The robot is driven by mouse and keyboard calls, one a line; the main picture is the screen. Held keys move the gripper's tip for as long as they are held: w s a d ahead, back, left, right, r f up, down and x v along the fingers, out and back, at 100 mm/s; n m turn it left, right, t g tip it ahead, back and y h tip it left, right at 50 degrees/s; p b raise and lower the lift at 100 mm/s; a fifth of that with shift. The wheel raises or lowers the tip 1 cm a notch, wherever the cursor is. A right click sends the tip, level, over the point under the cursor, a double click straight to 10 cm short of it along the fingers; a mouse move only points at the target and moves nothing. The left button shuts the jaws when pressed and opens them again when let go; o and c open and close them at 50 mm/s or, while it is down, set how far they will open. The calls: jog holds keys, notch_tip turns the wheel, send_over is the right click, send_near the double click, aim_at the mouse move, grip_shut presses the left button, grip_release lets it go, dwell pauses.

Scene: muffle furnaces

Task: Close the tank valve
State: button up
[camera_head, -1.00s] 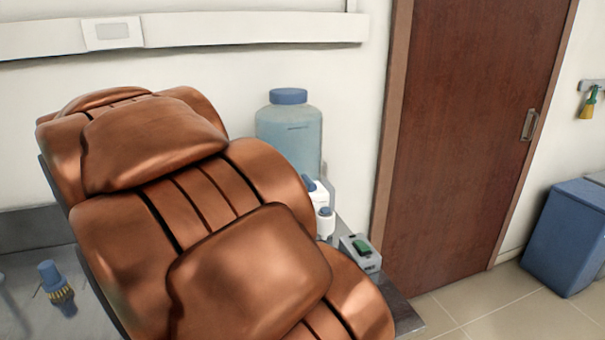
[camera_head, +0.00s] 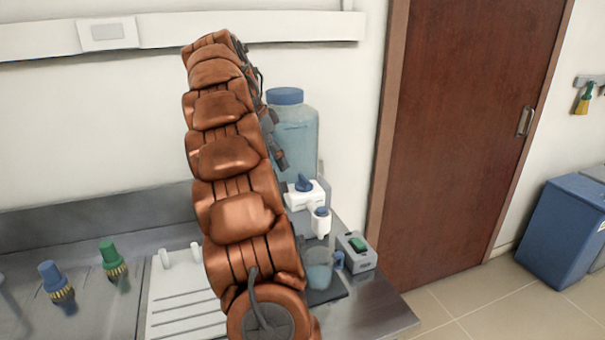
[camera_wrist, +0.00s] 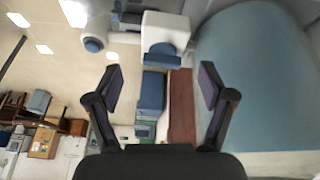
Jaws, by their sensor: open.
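The tank (camera_head: 297,135) is a translucent blue bottle with a blue cap, standing against the wall. Its white valve (camera_head: 298,200) has a blue knob (camera_head: 304,184) on top and a blue-capped spout in front. My gripper (camera_head: 278,150) is raised in front of the tank, above and left of the valve, partly hidden by my arm. In the wrist view, my gripper (camera_wrist: 160,86) is open and empty. The blue knob (camera_wrist: 160,56) lies beyond the fingertips, centred between them and apart from them. The tank (camera_wrist: 255,75) fills the right side there.
A beaker (camera_head: 319,270) of bluish liquid stands below the spout. A grey box (camera_head: 362,258) with a green switch is right of it. A white drainboard (camera_head: 180,310) and two brushes lie left. A blue bin (camera_head: 567,235) stands on the floor. Wall rail above.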

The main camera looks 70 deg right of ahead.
jog(key=m, duration=0.2)
send_near(304, 178)
jog(key=f, duration=0.1)
jog(key=shift+x, duration=1.45)
jog(key=shift+p+x, duration=0.95)
jog(key=shift+x, duration=1.55)
jog(key=shift+s, duration=0.1)
jog(key=c, duration=0.9)
